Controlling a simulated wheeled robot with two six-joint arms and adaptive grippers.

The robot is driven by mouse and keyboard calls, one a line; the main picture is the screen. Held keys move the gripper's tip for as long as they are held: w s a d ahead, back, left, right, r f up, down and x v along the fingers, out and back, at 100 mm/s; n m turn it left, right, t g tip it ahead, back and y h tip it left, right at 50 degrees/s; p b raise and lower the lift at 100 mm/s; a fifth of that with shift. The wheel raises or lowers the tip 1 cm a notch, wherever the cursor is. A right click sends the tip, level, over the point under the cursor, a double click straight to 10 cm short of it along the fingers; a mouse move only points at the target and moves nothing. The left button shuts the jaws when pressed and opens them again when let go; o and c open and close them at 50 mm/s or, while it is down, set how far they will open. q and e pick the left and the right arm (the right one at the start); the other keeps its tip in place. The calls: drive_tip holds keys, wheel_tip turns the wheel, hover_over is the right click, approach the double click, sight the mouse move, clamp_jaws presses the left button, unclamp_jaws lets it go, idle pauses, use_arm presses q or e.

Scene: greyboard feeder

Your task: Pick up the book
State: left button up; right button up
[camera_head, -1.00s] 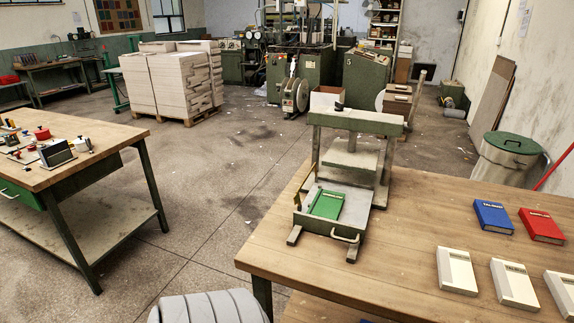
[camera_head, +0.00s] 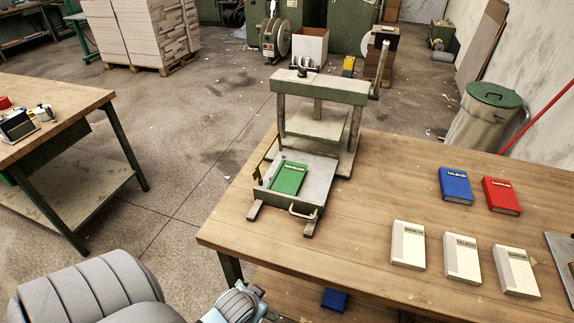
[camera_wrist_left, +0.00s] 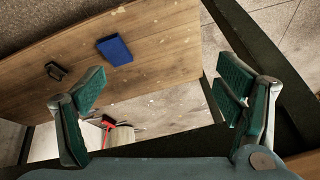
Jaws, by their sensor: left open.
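A green book (camera_head: 289,178) lies in the tray of the press on the table. A blue book (camera_head: 455,186) and a red book (camera_head: 501,196) lie further right on the tabletop, with three white books (camera_head: 462,259) in front. Another blue book (camera_head: 335,299) lies on the lower shelf, partly cut off by the table edge. In the left wrist view, a blue book (camera_wrist_left: 115,50) lies on a wooden surface beyond the fingers. My left gripper (camera_wrist_left: 160,92) is open and empty, apart from that book. In the head view, part of my left arm shows at the bottom. My right gripper is not in view.
The press (camera_head: 318,93) stands at the back left of the wooden table (camera_head: 380,160). Its front edge overhangs the lower shelf (camera_head: 285,288). A second workbench (camera_head: 60,100) stands left, with open floor between. A dark handle-like item (camera_wrist_left: 56,71) lies near the blue book.

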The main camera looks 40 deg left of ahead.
use_arm(q)
wheel_tip(320, 180, up, 15)
drive_tip(key=w+t+p, duration=0.2)
drive_tip(key=p, duration=0.1)
drive_tip(key=n+t+y+b, duration=0.1)
drive_tip(key=n+t+y, duration=0.2)
drive_tip(key=t, duration=0.3)
approach(291, 171)
drive_tip(key=w, duration=0.1)
drive_tip(key=w+a+f+b, duration=0.1)
drive_tip(key=shift+w+a+n, duration=0.3)
drive_tip(key=shift+h, duration=0.3)
drive_tip(key=b+x, duration=0.1)
drive_tip(key=x, duration=0.5)
drive_tip(key=shift+d, duration=0.1)
drive_tip(key=c, duration=1.1)
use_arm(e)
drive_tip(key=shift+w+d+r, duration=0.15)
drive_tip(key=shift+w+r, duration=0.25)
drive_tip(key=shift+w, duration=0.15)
